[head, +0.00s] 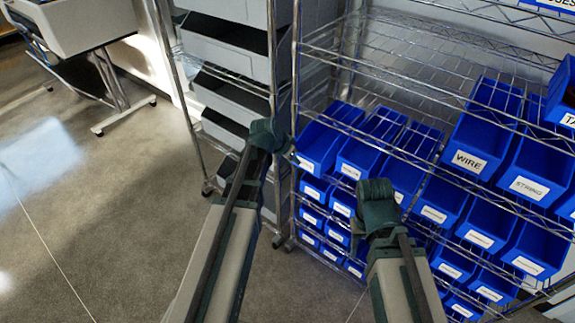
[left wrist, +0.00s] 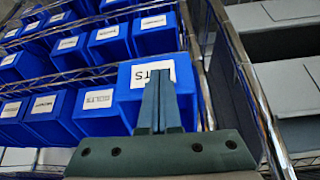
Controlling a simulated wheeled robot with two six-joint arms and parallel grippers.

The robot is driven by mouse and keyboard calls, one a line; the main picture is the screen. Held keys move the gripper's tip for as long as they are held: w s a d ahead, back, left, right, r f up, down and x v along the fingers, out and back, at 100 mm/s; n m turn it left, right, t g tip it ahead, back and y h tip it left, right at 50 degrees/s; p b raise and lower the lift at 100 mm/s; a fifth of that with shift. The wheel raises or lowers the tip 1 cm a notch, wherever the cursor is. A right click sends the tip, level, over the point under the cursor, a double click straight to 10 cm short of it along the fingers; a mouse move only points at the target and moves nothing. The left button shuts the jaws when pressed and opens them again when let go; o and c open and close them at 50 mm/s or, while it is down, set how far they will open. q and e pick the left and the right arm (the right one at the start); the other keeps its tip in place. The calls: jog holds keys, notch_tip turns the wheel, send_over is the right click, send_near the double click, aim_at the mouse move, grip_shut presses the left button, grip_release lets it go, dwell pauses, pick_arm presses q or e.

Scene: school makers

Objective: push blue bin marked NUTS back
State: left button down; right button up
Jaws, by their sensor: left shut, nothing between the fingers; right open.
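In the head view, a blue bin (head: 320,146) stands at the left end of the wire shelf's upper row of bins, its front label partly hidden. My left gripper (head: 270,135) is just to its left front. In the left wrist view this bin (left wrist: 192,98) carries a white label (left wrist: 140,74) that reads upside down, ending in what looks like part of NUTS. The shut, empty fingers of my left gripper (left wrist: 158,82) cover part of the label; I cannot tell whether they touch it. My right gripper (head: 377,203) is open in front of the bins, its fingers hard to see.
Wire shelving holds several more blue bins, including WIRE (head: 478,143) and STRING (head: 526,180). A chrome post (head: 294,80) stands close to my left gripper. A rack of grey bins (head: 228,45) stands to the left. The floor (head: 90,210) at left is clear.

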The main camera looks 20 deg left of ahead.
pick_arm(q)
jog(key=shift+w+d, duration=0.35)
jog(key=shift+w, duration=0.4)
jog(key=w+d, duration=0.1)
jog(key=w, duration=0.2)
jog(key=w+d, duration=0.1)
jog(key=w, duration=0.1)
jog(key=shift+w+d, duration=0.2)
jog(key=shift+d, duration=0.1)
jog(key=shift+s, duration=0.1)
